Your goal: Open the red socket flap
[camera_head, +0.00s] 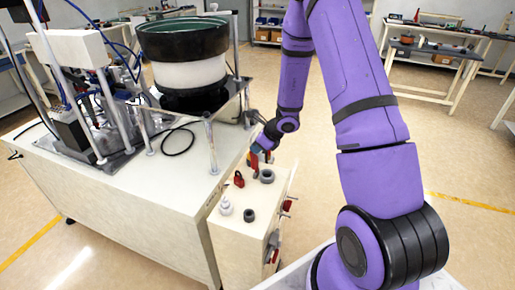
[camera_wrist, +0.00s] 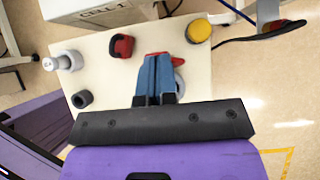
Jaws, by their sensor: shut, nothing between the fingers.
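My gripper (camera_head: 257,150) is low over the far end of the small white cabinet top. In the wrist view its two blue fingers (camera_wrist: 157,60) are together with nothing between them. A red part (camera_wrist: 180,61) shows at and beside the fingertips, mostly hidden by them. It may be the red socket flap; I cannot tell whether the fingers touch it or whether it is open. A separate red piece with a dark opening (camera_wrist: 122,46) stands to the left; it also shows in the head view (camera_head: 239,180).
A grey ring (camera_head: 267,176), a second grey ring (camera_head: 249,215) and a white knobbed piece (camera_head: 225,206) stand on the cabinet top (camera_head: 232,236). A yellow round cap (camera_wrist: 199,30) is near the fingers. Red-ended handles (camera_head: 287,205) stick out of the cabinet's side. The feeder bench is beside it.

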